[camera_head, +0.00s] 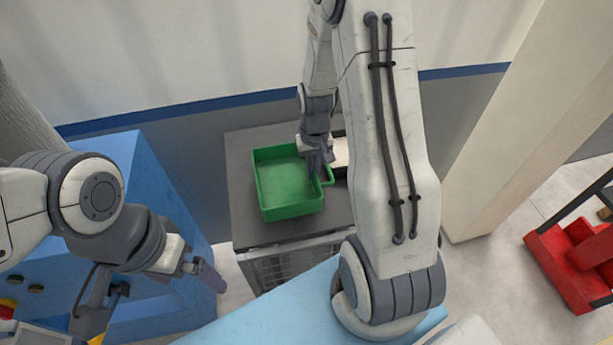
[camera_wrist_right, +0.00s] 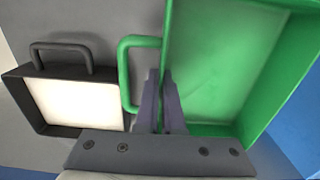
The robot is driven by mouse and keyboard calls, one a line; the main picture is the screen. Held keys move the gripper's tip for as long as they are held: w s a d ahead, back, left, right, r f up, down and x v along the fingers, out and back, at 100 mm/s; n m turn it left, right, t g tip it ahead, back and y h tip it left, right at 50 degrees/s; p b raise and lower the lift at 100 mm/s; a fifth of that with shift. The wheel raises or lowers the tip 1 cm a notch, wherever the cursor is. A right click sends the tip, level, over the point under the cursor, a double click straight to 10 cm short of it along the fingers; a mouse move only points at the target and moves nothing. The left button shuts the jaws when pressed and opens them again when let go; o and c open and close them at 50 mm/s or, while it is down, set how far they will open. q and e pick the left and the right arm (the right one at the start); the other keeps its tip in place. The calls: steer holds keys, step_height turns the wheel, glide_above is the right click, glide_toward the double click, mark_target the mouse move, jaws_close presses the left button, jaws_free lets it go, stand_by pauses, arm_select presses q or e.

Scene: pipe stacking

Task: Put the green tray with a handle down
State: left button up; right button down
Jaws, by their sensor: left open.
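The green tray (camera_head: 287,182) is on the grey top of a stand in the head view. Its looped handle (camera_wrist_right: 126,75) is on the side by my right gripper (camera_head: 317,170). In the right wrist view my right gripper's fingers (camera_wrist_right: 165,75) are close together on the tray's handle-side wall, one on each side. The tray looks level, but any small gap under it cannot be seen. My left gripper (camera_head: 150,303) is open and empty at the lower left, away from the tray.
The grey stand (camera_head: 243,195) bears a dark-framed tray with a white inside (camera_wrist_right: 75,102) beside the green handle. A blue cabinet (camera_head: 165,180) is at left. A pale pillar (camera_head: 490,140) and a red object (camera_head: 570,262) are at right. A blue-striped wall is behind.

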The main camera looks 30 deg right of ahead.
mark_target(307, 179)
steer(key=shift+w+a+f, duration=0.5)
steer(key=shift+w+a, duration=0.1)
steer(key=shift+a, duration=0.05)
step_height(307, 179, down, 4)
steer(key=shift+r+p, duration=0.1)
steer(key=shift+p, duration=0.65)
steer(key=shift+f, duration=0.2)
steer(key=shift+f, duration=0.2)
steer(key=c, duration=1)
jaws_free()
steer(key=shift+c, duration=0.2)
steer(key=shift+r, duration=0.1)
